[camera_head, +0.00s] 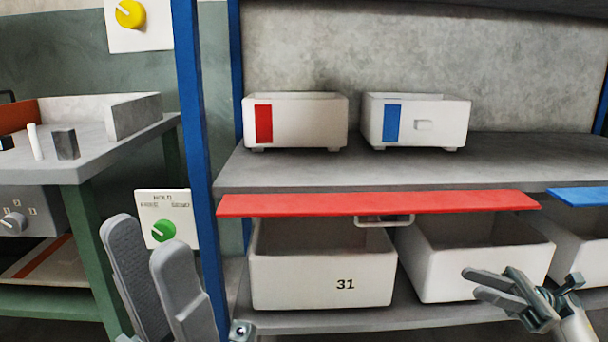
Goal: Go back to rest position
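My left gripper (153,272) is at the lower left of the head view, in front of the blue rack post. Its two grey fingers point up and stand apart, with nothing between them. My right gripper (497,288) is at the lower right, in front of the unmarked white bin (470,262). Its fingers point left and are seen nearly edge-on, so I cannot tell how far apart they are. I see no object held in it.
The rack shelf (310,172) holds a red-marked box (310,124) and a blue-marked box (440,115). Below its red strip (375,204) stands bin 31 (345,285). A green-legged table (92,165) and a panel with a green knob (163,230) are at left.

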